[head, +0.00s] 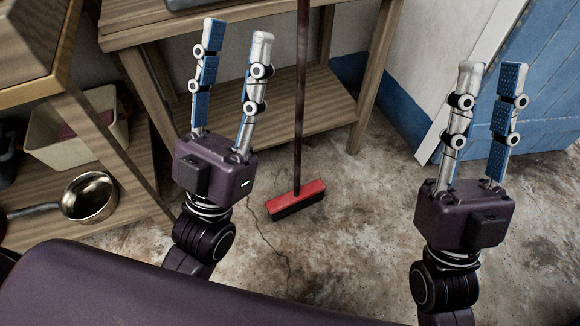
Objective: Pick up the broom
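The broom has a red head (297,197) with dark bristles that rests on the concrete floor. Its thin dark brown handle (301,90) stands nearly upright in front of the wooden table, and its top runs out of the picture. My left gripper (236,32) is open and empty, to the left of the broom handle, with its fingers pointing up in the picture. My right gripper (493,75) is open and empty, well to the right of the broom, in front of the blue and white door area. Neither gripper touches the broom.
A wooden table (340,15) with a low shelf (255,115) stands behind the broom. At left, wooden shelving holds a metal saucepan (90,197) and a cream bin (75,140). A blue door (550,80) is at right.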

